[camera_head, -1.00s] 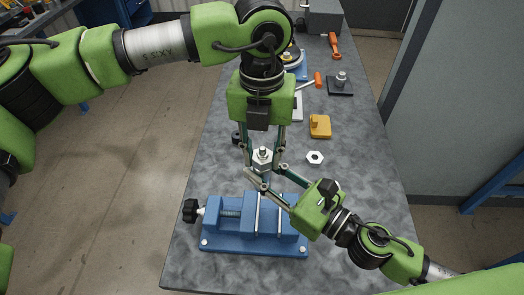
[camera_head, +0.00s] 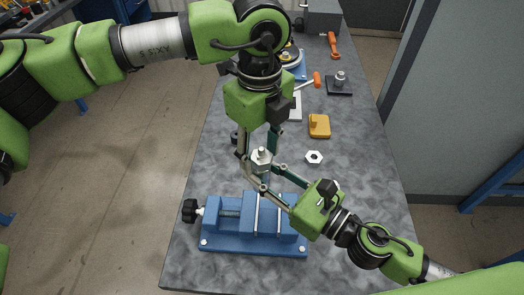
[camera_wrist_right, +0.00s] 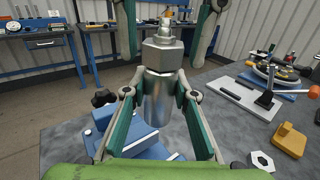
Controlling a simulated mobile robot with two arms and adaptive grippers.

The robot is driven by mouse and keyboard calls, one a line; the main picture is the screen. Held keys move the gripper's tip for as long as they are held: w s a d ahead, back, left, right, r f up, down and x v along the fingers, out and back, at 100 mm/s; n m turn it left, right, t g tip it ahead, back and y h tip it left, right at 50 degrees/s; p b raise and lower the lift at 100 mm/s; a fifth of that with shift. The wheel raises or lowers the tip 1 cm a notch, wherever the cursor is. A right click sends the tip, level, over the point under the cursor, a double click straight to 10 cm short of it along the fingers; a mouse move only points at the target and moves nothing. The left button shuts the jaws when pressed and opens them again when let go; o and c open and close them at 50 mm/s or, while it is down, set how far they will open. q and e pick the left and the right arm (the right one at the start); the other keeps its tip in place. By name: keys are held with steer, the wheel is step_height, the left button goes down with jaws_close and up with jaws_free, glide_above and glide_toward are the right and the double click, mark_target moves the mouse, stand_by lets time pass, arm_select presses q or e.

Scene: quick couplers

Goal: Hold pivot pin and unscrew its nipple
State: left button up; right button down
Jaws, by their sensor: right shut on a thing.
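The pivot pin (camera_wrist_right: 158,97) is a grey metal cylinder, upright in the right wrist view. The nipple (camera_wrist_right: 162,52), a hex body with a narrow tip, sits on its top; it also shows in the head view (camera_head: 261,158). My right gripper (camera_head: 263,184) is shut on the pin's cylinder below the hex, its fingers on both sides in the wrist view (camera_wrist_right: 157,100). My left gripper (camera_head: 258,155) points down from above. Its fingers stand either side of the nipple, with gaps visible in the wrist view, so it is open. The pin's lower end is hidden in the head view.
A blue vise (camera_head: 232,243) with a black knob stands at the table's near end. A loose hex nut (camera_head: 314,157) and a yellow block (camera_head: 319,127) lie to the right. A dark plate with a metal fitting (camera_head: 340,83) is farther back. The table's right front is clear.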

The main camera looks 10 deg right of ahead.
arm_select(q)
steer(key=shift+s+d+r, duration=0.1)
steer(key=shift+s+d, duration=0.05)
steer(key=shift+r, duration=2.2)
steer(key=m, duration=0.6)
steer(key=shift+r+m, duration=0.4)
steer(key=m, duration=0.3)
steer(key=r+m, duration=0.1)
steer(key=m, duration=0.7)
steer(key=r+m, duration=0.1)
steer(key=m, duration=0.8)
steer(key=shift+r, duration=0.3)
steer(key=shift+f+m, duration=0.35)
steer(key=shift+m, duration=0.05)
step_height(320, 180, down, 7)
steer(key=shift+f, duration=0.15)
